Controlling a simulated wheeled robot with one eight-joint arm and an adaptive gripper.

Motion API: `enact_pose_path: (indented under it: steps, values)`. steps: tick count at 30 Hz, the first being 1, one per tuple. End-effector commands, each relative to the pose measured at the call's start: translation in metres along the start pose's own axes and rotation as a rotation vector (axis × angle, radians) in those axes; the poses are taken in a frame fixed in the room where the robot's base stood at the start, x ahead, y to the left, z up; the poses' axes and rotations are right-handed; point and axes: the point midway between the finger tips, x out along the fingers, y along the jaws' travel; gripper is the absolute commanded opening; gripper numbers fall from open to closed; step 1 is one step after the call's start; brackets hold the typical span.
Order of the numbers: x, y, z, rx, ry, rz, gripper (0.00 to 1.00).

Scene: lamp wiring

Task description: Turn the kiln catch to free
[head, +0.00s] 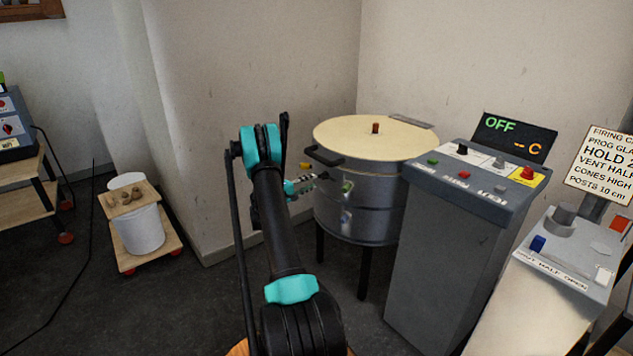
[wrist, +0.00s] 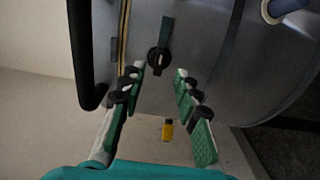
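The kiln (head: 368,205) is a round grey metal drum with a cream lid (head: 350,135), standing on dark legs. In the wrist view the kiln catch (wrist: 159,58) shows as a dark round hub with a dark green lever on the kiln wall. My gripper (wrist: 158,78) is open, with one green-padded finger on each side below the catch and nothing between them. In the head view my gripper (head: 314,183) is at the kiln's left side, close to the wall of the drum. The catch is hard to make out there.
A black lid handle (head: 325,157) juts out just above my gripper. A yellow tab (wrist: 168,130) shows beyond the fingers. A grey control box (head: 450,240) with an OFF display (head: 505,135) stands right of the kiln. A white bucket (head: 140,230) stands at left.

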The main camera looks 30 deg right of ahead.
Motion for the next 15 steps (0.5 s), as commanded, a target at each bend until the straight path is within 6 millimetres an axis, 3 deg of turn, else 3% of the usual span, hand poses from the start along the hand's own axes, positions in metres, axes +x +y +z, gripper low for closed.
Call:
enact_pose_path:
  steps: [6,15]
  values:
    - [-0.044,0.000,-0.001,0.000,0.003,0.000,0.32]
    - [-0.072,0.000,0.000,0.000,0.000,0.000,0.32]
